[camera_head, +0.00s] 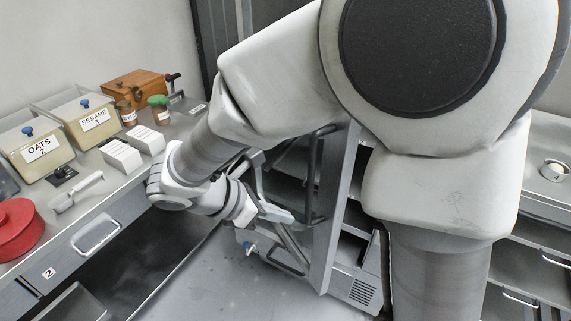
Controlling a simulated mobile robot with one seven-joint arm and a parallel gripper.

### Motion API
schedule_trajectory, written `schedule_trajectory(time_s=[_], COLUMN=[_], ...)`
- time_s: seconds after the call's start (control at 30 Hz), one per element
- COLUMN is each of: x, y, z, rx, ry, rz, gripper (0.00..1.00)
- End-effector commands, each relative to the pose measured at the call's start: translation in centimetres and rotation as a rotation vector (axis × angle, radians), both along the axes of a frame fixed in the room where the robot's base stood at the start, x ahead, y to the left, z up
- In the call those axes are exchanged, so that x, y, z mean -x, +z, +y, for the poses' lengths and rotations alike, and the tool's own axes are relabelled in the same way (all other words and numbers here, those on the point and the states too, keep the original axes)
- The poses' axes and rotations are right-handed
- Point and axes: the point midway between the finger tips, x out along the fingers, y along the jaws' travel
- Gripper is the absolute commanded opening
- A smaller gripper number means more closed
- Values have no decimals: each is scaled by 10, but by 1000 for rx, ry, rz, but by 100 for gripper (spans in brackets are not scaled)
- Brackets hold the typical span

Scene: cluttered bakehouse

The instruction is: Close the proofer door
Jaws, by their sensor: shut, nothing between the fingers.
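The proofer appears to be the grey cabinet (360,289) in the middle, with a vented lower panel and dark shelves behind my arm. A tall grey upright panel (335,205) stands out at its front; it looks like the door, standing open, seen nearly edge-on. A dark vertical bar handle (314,178) is to the left of the panel's edge. My gripper (284,215) is shut and empty, just left of the panel and near the handle's lower end. I cannot tell whether it touches either. My arm hides much of the cabinet.
A counter at left holds the oats bin (38,150), sesame bin (92,118), a red lidded pot (15,228), white card stacks (121,156), a scoop (77,192) and jars. Grey floor (195,275) is open below my gripper.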

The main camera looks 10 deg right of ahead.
Motion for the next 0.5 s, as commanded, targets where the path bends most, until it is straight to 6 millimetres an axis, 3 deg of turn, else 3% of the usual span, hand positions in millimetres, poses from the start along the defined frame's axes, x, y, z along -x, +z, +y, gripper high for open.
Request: schedule_trajectory(time_s=[0.4, 0.5], x=[-21, -28], y=[-62, -63], z=[-57, -72], rx=[0, -1], ry=[-7, -10], rz=[3, -1], gripper=[0, 0])
